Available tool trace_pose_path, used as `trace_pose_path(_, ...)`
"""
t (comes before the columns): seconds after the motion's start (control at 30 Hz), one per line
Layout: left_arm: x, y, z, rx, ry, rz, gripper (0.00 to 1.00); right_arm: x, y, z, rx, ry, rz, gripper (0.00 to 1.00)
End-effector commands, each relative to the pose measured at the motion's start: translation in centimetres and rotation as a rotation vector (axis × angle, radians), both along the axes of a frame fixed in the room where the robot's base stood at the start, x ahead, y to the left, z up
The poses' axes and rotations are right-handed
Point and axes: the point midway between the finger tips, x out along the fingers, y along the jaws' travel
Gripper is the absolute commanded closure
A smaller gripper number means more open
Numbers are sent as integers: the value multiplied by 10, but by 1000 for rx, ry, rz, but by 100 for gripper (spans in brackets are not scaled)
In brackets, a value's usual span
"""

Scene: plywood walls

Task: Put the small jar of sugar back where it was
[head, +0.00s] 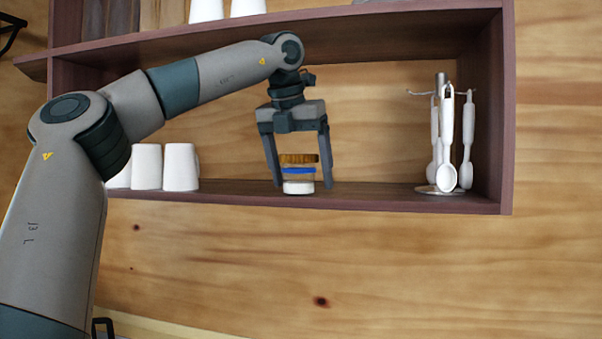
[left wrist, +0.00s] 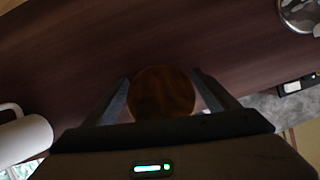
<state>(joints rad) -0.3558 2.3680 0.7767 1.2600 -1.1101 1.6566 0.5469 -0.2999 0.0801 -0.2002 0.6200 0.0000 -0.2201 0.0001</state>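The small jar (head: 299,187) stands upright on the lower board of the wall shelf, near the middle. It has a brown lid, a blue band and a white lower part. My left gripper (head: 303,184) points down with one finger on each side of the jar. The fingers are open, with a visible gap between the jar and the right finger. In the left wrist view the jar's round brown lid (left wrist: 162,91) lies between the two fingers. My right gripper is not in view.
White cups (head: 180,167) stand on the shelf to the left, and one shows in the left wrist view (left wrist: 24,135). A rack with hanging white utensils (head: 446,140) stands at the right. The shelf board (head: 375,194) between jar and rack is clear.

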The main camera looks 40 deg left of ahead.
Motion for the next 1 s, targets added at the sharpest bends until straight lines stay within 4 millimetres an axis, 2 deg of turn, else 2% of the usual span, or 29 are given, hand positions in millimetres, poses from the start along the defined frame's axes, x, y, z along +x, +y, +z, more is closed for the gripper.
trace_pose_path(0.47,-2,-1,8,1,-2,1,20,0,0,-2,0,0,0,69)
trace_pose_path(1.0,-25,-8,66,1,-1,1,20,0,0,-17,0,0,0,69)
